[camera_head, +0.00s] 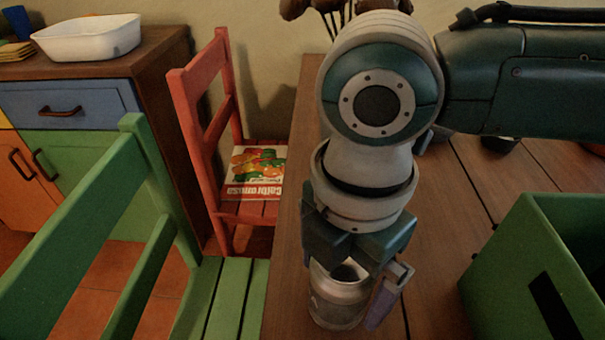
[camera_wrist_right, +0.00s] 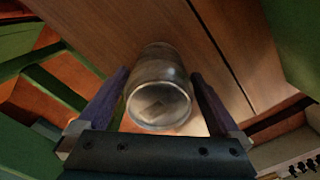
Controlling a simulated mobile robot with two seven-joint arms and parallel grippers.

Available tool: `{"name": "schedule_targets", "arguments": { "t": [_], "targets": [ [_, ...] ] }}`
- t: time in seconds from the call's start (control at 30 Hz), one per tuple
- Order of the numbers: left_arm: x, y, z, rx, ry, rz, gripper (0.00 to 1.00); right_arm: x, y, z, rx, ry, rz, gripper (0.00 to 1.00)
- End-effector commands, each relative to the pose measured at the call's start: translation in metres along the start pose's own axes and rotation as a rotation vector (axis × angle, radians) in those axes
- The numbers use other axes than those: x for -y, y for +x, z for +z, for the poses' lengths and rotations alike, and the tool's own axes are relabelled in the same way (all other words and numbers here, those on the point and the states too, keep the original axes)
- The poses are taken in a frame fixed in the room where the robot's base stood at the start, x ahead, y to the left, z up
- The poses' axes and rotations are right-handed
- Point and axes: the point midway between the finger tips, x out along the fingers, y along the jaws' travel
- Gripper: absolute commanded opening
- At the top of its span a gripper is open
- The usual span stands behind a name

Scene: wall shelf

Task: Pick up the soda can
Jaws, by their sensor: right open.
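The soda can (camera_head: 338,300) is a dull silver-grey cylinder standing upright on the wooden table near its left edge. My right gripper (camera_head: 352,290) points down over the can. In the right wrist view the can (camera_wrist_right: 158,90) sits between the two fingers of the right gripper (camera_wrist_right: 160,100), which are open with a visible gap on the sides. In the head view, part of the can's top is hidden by the gripper. My left gripper is not in view.
The wooden table (camera_head: 440,230) has a green box (camera_head: 530,240) on the right, close to the gripper.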

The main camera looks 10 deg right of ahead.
Motion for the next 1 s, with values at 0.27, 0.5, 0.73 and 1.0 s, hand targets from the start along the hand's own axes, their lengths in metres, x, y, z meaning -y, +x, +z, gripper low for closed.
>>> {"name": "schedule_targets", "arguments": {
  "t": [0.27,0.5,0.73,1.0],
  "targets": [
    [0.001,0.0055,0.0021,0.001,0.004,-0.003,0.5,0.0001,0.0182,0.0011,0.002,0.001,0.0,1.0],
    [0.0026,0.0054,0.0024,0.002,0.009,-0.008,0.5,0.0,0.0176,0.001,0.002,0.001,0.0,0.85],
    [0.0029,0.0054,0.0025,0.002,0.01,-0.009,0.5,-0.0001,0.0175,0.001,0.002,0.001,0.0,0.59],
    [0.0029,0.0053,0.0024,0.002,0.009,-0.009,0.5,-0.0001,0.0174,0.0011,0.002,0.001,0.0,0.29]
  ]
}}
